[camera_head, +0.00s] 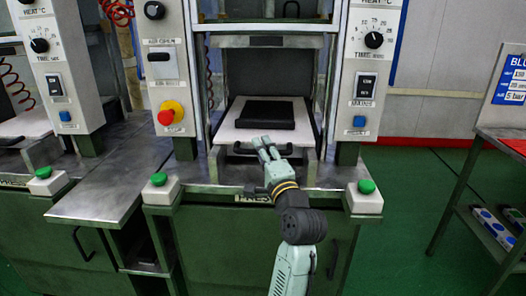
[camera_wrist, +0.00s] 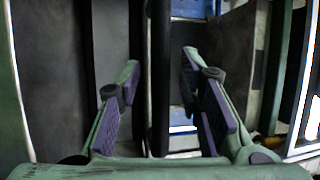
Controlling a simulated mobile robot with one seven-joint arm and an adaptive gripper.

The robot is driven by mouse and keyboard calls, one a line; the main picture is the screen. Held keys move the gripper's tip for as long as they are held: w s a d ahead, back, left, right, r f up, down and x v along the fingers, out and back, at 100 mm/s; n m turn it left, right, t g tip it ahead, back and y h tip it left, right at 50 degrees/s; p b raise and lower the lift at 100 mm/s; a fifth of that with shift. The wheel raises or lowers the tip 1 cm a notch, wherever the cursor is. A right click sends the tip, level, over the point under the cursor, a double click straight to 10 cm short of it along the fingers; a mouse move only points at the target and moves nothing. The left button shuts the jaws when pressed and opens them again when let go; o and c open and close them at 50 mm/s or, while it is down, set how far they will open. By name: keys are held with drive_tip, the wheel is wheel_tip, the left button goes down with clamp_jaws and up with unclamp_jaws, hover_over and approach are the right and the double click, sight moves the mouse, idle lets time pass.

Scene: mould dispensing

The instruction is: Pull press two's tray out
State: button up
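The press tray (camera_head: 228,132) is a pale plate in the middle press, with a flat black mould block (camera_head: 272,113) lying on it. A dark bar handle (camera_head: 240,150) runs along the tray's front edge. My gripper (camera_head: 265,149) is at the middle of this handle. In the wrist view the handle (camera_wrist: 160,75) runs as a dark bar between my gripper's (camera_wrist: 161,75) two spread fingers, with a gap on each side. The fingers do not appear to touch it. My arm partly hides the press's name label (camera_head: 253,198), so its number cannot be read.
Green buttons (camera_head: 159,179) (camera_head: 366,186) stand at both front corners of the press. A red emergency knob (camera_head: 171,113) is on the left control column. Another press stands at left, with a metal side table (camera_head: 105,190) between. A rack (camera_head: 490,140) is at right; green floor is clear before it.

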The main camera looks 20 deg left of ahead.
drive_tip(key=shift+c, duration=0.5)
clamp_jaws()
idle(0.4)
